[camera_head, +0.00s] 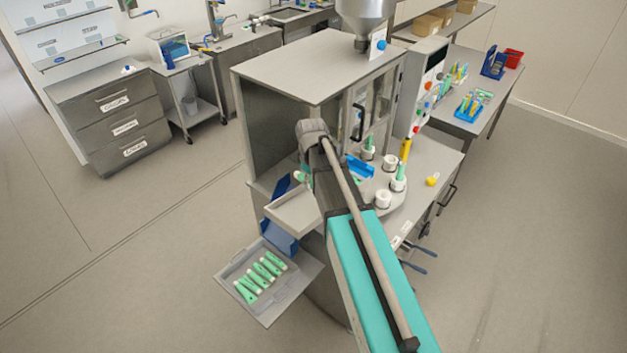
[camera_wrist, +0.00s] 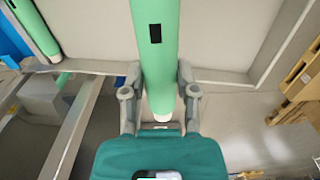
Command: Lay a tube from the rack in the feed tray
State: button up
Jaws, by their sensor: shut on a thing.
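My gripper (camera_wrist: 159,88) is shut on a green tube (camera_wrist: 156,55) with a small dark mark, seen in the wrist view. Its pale end points toward my gripper's palm. Behind the tube is a pale, rimmed tray surface (camera_wrist: 225,35); I cannot tell whether the tube touches it. A second green tube (camera_wrist: 38,28) shows at the upper left. In the head view, my gripper is mostly hidden by my arm beside the filling machine. A bare light tray (camera_head: 292,212), likely the feed tray, is just left of my arm. Which holder is the rack is unclear.
A lower grey tray (camera_head: 287,292) holds several green tubes. The machine cabinet (camera_head: 285,105) stands behind my arm. A round table (camera_head: 370,192) with white holders and upright tubes is to the right. A side table (camera_head: 490,95) carries blue bins. The floor at left is clear.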

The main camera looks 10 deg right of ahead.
aim_at(312, 204)
jog(key=shift+f, duration=0.15)
jog(key=shift+s+f+b, duration=0.1)
jog(key=shift+f+b, duration=3.5)
jog(key=shift+b, duration=0.15)
jog(key=shift+f+b, duration=0.55)
jog(key=shift+b, duration=0.05)
jog(key=o, duration=0.8)
jog(key=shift+r, duration=0.25)
jog(key=shift+r+p, duration=4.3)
jog(key=shift+p, duration=0.25)
